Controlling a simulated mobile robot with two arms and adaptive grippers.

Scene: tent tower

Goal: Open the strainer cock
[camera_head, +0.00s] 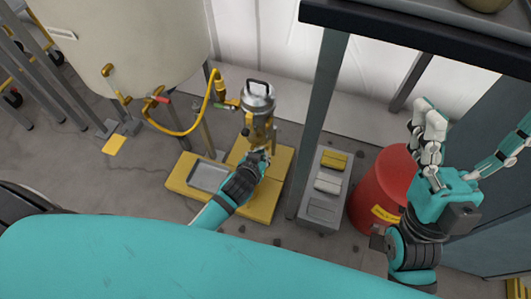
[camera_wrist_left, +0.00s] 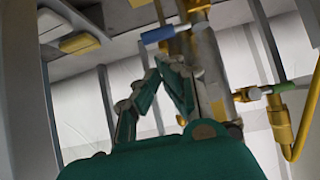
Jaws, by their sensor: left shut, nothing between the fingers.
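The strainer, a silver-lidded canister (camera_head: 258,97) on a yellow pipe body, stands on a yellow base in the middle of the head view. A cock with a green handle (camera_head: 229,105) sits on its left side; a green handle (camera_wrist_left: 270,89) also shows at the right of the left wrist view. A blue handle (camera_wrist_left: 163,34) sits on the yellow pipework there; I cannot tell which is the strainer cock. My left gripper (camera_head: 258,157) is shut and empty, low in front of the strainer body, just below the blue handle in the wrist view. My right gripper (camera_head: 428,112) is raised at the right, away from the strainer.
A cream tank (camera_head: 130,45) with a red-handled cock (camera_head: 162,98) stands left, joined by a yellow hose (camera_head: 185,132). A grey post (camera_head: 322,120), grey box (camera_head: 322,208) and red bin (camera_head: 378,195) stand right. A yellow platform (camera_head: 262,205) lies under the strainer.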

